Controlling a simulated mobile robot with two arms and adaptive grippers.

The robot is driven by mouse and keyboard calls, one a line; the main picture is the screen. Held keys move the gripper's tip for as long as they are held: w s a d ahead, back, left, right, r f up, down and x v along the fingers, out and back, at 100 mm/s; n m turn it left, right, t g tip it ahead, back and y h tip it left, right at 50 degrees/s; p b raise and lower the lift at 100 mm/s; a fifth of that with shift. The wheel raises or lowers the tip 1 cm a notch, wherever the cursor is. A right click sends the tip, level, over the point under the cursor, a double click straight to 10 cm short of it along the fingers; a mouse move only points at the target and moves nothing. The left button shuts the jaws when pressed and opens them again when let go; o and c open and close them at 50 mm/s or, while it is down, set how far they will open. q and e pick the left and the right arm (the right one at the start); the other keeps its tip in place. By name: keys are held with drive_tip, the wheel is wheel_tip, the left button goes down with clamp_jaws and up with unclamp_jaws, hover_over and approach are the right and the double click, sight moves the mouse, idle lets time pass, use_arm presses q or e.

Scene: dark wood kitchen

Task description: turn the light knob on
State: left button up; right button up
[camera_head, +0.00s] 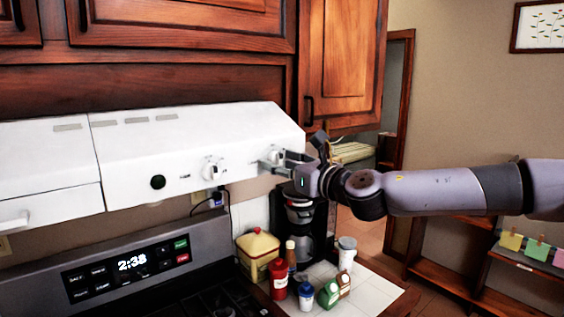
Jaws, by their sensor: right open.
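A white range hood (225,125) hangs below the wooden cabinets and carries two white round knobs on its sloped front. One knob (213,168) is left of my gripper and uncovered. The other knob (274,154) is near the hood's right end. The labels are too small to read, so I cannot tell which knob is for the light. My right gripper (272,164) is open, with its fingers pointing left at the right-hand knob and partly covering it. I cannot tell whether they touch it. My left gripper is out of view.
A black coffee maker (300,222) stands below my right gripper. A yellow canister (258,253), a red bottle (278,278) and several small containers crowd the tiled counter. A stove with a clock panel (135,264) is at lower left. A cabinet door (340,60) hangs above.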

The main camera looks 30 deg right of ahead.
drive_tip(key=shift+w, duration=0.15)
drive_tip(key=shift+c, duration=0.3)
clamp_jaws()
idle(0.3)
